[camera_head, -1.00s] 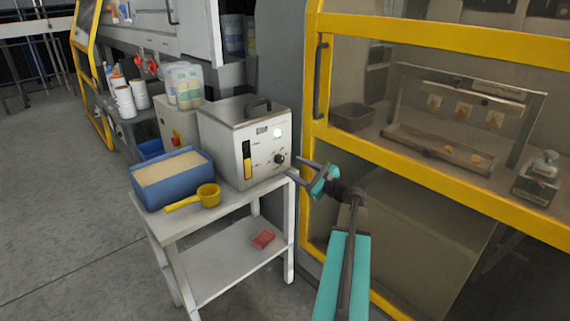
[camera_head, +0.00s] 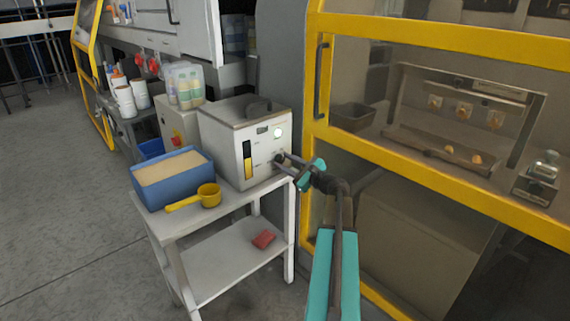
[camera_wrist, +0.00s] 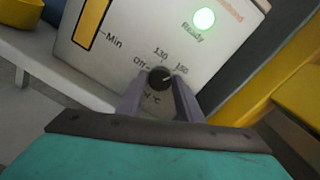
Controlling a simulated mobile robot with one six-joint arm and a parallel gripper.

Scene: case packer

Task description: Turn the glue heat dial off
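The glue heat dial (camera_wrist: 160,78) is a round black knob on the front of the white glue unit (camera_head: 229,155). Its pale pointer mark appears to point to the upper right, toward the 150 label; the Off label is at its upper left. My gripper (camera_wrist: 158,92) is at the dial, one grey finger on each side, with the knob between them. The fingers look apart from the knob, with a small gap on each side. In the head view my gripper (camera_head: 281,165) hides most of the dial.
A green Ready light (camera_wrist: 204,19) glows above the dial. A blue bin (camera_head: 172,190) of pale granules and a yellow scoop (camera_head: 207,194) sit on the white cart (camera_head: 225,205), left of the unit. The yellow-framed machine (camera_head: 430,165) stands close on the right.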

